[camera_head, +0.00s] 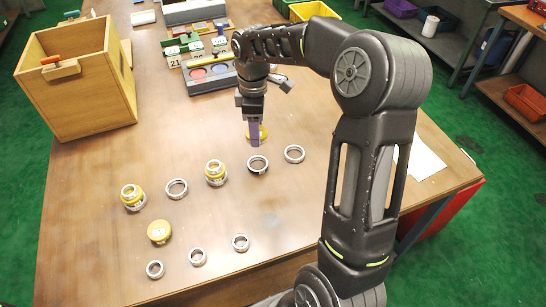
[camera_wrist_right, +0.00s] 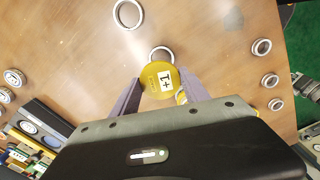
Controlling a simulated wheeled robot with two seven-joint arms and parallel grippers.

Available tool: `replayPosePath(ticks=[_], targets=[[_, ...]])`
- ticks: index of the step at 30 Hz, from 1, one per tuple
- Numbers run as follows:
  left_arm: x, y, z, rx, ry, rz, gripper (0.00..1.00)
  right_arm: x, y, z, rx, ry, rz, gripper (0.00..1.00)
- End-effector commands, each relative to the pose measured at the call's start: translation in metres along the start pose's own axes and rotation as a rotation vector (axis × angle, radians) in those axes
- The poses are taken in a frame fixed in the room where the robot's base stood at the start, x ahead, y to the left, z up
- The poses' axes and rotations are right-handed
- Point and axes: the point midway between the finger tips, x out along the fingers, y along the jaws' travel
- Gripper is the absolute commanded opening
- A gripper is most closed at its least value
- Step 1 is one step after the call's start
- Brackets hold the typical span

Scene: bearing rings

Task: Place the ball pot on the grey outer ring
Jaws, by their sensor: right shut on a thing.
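The ball pot is a round yellow piece with a white label (camera_wrist_right: 158,80). My right gripper (camera_wrist_right: 161,88) is shut on it, one finger on each side. In the head view its yellow edge (camera_head: 263,132) shows behind the fingers of my right gripper (camera_head: 254,142), which point down. A grey ring with a dark inside (camera_head: 258,165) lies on the table just in front of the gripper. In the wrist view a grey ring (camera_wrist_right: 162,53) shows partly behind the pot's edge; I cannot tell their height gap. My left gripper is not in view.
Loose rings (camera_head: 294,154) (camera_head: 176,188) lie to either side, and several small rings in front. Yellow-and-silver stacks (camera_head: 215,173) (camera_head: 133,197) and another yellow pot (camera_head: 159,232) stand left. A wooden box (camera_head: 80,80) and grey tray (camera_head: 209,76) are farther back.

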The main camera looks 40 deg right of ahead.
Motion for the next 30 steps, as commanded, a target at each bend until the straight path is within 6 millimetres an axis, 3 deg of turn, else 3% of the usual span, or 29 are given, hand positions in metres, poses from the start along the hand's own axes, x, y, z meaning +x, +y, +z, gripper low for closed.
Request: replayPosePath(ticks=[10,21,30], targets=[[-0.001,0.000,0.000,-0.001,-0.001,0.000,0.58,0.004,-0.001,0.000,-0.005,-0.002,-0.004,0.06],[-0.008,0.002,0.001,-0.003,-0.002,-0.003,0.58,0.059,-0.001,0.001,-0.005,-0.003,-0.004,0.06],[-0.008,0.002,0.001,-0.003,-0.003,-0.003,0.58,0.063,-0.001,0.001,-0.005,-0.001,-0.002,0.06]])
